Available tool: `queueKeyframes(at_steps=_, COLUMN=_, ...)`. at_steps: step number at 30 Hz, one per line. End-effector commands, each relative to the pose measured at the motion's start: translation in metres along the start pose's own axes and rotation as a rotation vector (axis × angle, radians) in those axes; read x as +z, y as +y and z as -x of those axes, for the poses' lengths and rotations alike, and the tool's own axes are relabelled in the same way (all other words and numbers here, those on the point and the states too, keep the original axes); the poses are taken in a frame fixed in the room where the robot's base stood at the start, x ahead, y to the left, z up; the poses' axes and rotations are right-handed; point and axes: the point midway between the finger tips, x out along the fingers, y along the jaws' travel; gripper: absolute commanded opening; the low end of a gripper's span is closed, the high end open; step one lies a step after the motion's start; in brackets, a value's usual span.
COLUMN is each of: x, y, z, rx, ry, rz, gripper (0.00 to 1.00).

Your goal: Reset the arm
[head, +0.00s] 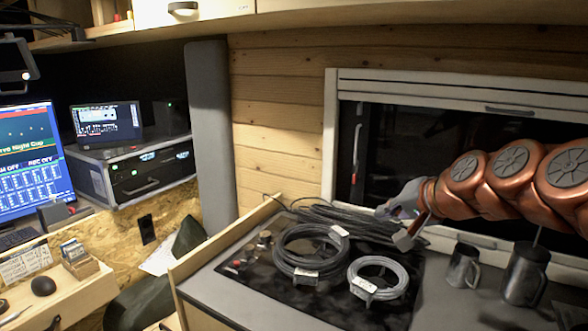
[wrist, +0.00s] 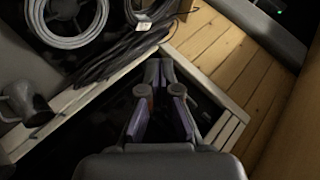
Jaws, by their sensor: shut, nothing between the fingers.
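My copper-coloured arm reaches in from the right in the head view. My gripper (head: 408,216) is over the back of the counter, in front of the dark window. In the wrist view my gripper (wrist: 165,66) shows its two fingers close together, with nothing between them. Below and to its left in the head view lie coiled cables: a dark coil (head: 311,250), a lighter grey coil (head: 378,278) and a loose dark bundle (head: 345,219). I cannot tell whether the gripper touches the bundle.
Two metal mugs, a smaller one (head: 463,266) and a larger one (head: 525,274), stand on the counter (head: 448,312) at right. The window frame (head: 331,140) is behind. A desk with a monitor (head: 36,160) and a rack unit (head: 140,170) are at left.

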Motion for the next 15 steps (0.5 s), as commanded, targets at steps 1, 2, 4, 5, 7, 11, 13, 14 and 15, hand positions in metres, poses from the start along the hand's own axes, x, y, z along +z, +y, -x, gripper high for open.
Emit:
queueKeyframes(at_steps=1, x=0.032, y=0.004, z=-0.001, rx=0.041, ry=-0.063, rz=0.053, gripper=0.00)
queueKeyframes(at_steps=2, x=0.049, y=0.009, z=-0.001, rx=0.069, ry=-0.101, rz=0.084, gripper=0.00)
queueKeyframes(at_steps=4, x=0.090, y=0.022, z=0.001, rx=0.133, ry=-0.188, rz=0.152, gripper=0.00)
queueKeyframes(at_steps=5, x=0.107, y=0.029, z=0.003, rx=0.162, ry=-0.226, rz=0.181, gripper=0.00)
queueKeyframes(at_steps=7, x=0.145, y=0.049, z=0.011, rx=0.231, ry=-0.313, rz=0.242, gripper=0.00)
queueKeyframes(at_steps=11, x=0.207, y=0.092, z=0.035, rx=0.367, ry=-0.471, rz=0.340, gripper=0.00)
queueKeyframes(at_steps=13, x=0.238, y=0.118, z=0.053, rx=0.441, ry=-0.561, rz=0.379, gripper=0.00)
queueKeyframes(at_steps=14, x=0.248, y=0.129, z=0.061, rx=0.472, ry=-0.591, rz=0.394, gripper=0.00)
queueKeyframes(at_steps=15, x=0.262, y=0.142, z=0.072, rx=0.510, ry=-0.635, rz=0.410, gripper=0.00)
